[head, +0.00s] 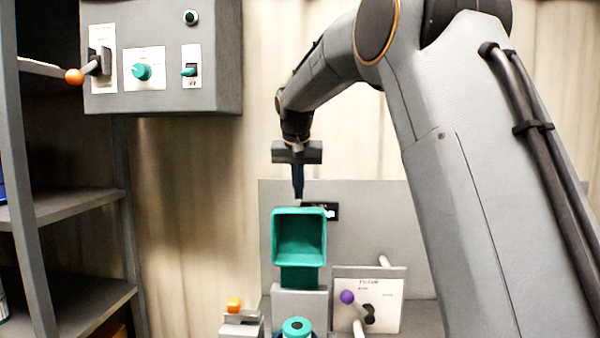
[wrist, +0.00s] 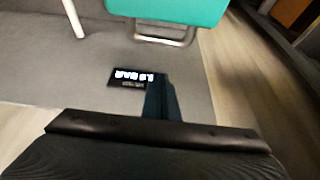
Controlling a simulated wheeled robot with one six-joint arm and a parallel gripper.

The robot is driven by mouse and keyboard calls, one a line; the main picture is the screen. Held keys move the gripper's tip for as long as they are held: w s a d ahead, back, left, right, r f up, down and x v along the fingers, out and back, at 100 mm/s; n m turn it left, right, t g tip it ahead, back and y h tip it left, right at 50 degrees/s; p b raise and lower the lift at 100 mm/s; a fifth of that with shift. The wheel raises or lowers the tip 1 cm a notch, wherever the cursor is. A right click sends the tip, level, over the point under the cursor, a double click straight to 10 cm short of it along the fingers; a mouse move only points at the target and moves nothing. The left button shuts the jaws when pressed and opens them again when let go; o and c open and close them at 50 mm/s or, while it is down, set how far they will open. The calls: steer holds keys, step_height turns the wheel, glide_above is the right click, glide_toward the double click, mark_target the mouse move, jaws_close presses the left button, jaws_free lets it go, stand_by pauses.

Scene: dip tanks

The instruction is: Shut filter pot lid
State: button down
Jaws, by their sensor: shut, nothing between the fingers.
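A teal square hollow piece (head: 299,238), which looks like the filter pot lid standing up, shows its open inside toward the head camera. A teal part (head: 299,277) and a grey block (head: 299,302) are below it. In the wrist view the teal piece (wrist: 180,10) is at the top edge, with a metal loop (wrist: 165,42) along its edge. My gripper (head: 298,192) is shut and empty, pointing down just above the teal piece in the head view. Its fingers (wrist: 162,98) show apart from the teal piece in the wrist view. The pot's inside is not visible.
A small display (head: 332,211) reading about 1.8 BAR is on the grey back panel (head: 375,215). A white plate with a purple-knobbed lever (head: 347,297) is at right, a round teal cap (head: 297,327) in front. A control box (head: 160,95) and shelf (head: 70,207) are left.

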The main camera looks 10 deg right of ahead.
steer(key=shift+s+a+f+p, duration=0.25)
steer(key=shift+s+f+p, duration=0.3)
steer(key=shift+s+f, duration=0.15)
steer(key=shift+s+a+f+p, duration=0.2)
steer(key=shift+s+f+p, duration=0.35)
steer(key=shift+s, duration=0.2)
